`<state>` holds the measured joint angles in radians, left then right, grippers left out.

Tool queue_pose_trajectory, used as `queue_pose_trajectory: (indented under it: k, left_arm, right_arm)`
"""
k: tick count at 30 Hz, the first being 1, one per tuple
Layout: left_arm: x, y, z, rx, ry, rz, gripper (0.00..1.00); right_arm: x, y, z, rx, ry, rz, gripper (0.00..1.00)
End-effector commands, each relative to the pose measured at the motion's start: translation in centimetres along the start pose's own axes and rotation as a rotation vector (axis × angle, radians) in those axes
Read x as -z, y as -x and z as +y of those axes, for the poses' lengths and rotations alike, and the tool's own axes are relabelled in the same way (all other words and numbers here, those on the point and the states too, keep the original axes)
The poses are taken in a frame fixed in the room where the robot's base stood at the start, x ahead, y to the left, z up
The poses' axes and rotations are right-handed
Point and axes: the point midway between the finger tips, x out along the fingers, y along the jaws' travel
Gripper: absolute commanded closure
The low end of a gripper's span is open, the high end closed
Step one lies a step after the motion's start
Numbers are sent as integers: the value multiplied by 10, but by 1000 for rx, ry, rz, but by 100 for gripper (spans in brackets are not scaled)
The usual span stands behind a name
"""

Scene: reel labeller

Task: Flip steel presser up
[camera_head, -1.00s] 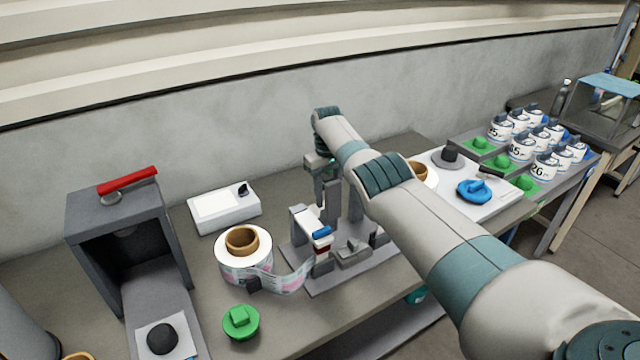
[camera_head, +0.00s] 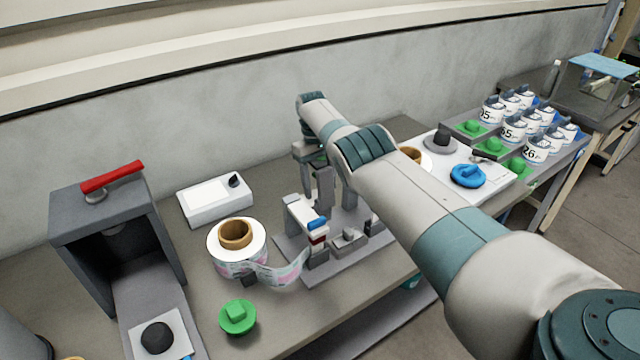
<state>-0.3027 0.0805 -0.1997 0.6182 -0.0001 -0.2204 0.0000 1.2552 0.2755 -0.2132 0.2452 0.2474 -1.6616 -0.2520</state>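The labeller (camera_head: 345,265) stands on the table, a grey base plate with grey blocks, upright posts and a white arm with a blue-tipped part (camera_head: 317,223). A label reel (camera_head: 237,248) with a brown core stands left of it, and its printed strip runs to the machine. I cannot single out the steel presser with certainty among the grey parts. My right arm reaches over from the right, and my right gripper (camera_head: 312,168) points down at the back of the labeller, by its upright posts. Its fingertips merge with the posts, so opening and contact are unclear. My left gripper is out of view.
A dark box with a red handle (camera_head: 113,177) stands at the left. A white device (camera_head: 215,200) is behind the reel, and a green knob (camera_head: 238,316) is in front. At the right are a white board with a blue knob (camera_head: 467,176) and several numbered pots.

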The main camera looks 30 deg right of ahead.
Motion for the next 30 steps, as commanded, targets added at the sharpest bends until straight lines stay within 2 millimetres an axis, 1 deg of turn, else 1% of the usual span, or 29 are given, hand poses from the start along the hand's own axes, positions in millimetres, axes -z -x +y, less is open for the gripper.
queue_pose_trajectory:
  k: [8,14,20,30]
  left_arm:
    - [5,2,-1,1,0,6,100]
    - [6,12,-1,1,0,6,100]
    - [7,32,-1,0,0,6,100]
    - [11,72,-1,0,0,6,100]
  right_arm:
    - [0,3,0,0,-1,1,42]
    - [-2,14,0,0,-1,1,42]
    - [-5,36,1,1,-2,1,42]
    - [-12,83,1,1,-5,1,42]
